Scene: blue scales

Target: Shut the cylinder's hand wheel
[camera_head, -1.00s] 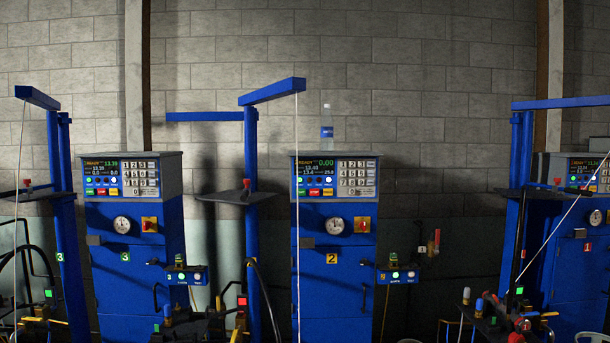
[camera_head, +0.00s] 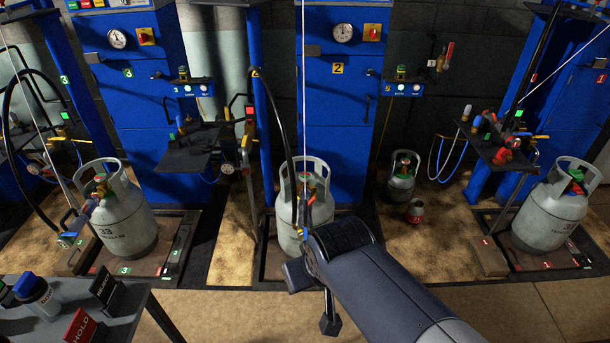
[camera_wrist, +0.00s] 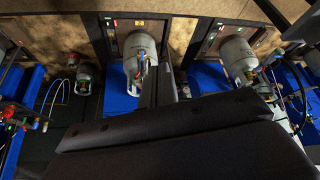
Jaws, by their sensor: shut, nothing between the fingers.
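A grey gas cylinder (camera_head: 288,240) stands on the middle scale, by the cabinet marked 2, with a hose fitting at its top. Its hand wheel (camera_head: 306,178) shows only as a small red and green patch inside the collar; whether it is open or shut cannot be told. My arm covers the cylinder's lower right. This cylinder also shows upside down in the wrist view (camera_wrist: 132,68).
Similar cylinders stand on the left scale (camera_head: 125,225) and right scale (camera_head: 545,220). A small cylinder (camera_head: 401,180) and a red-grey item (camera_head: 415,212) are on the floor between. A table (camera_head: 130,322) holds a bottle and signs. Posts and hoses crowd the cylinders. Floor at lower right is clear.

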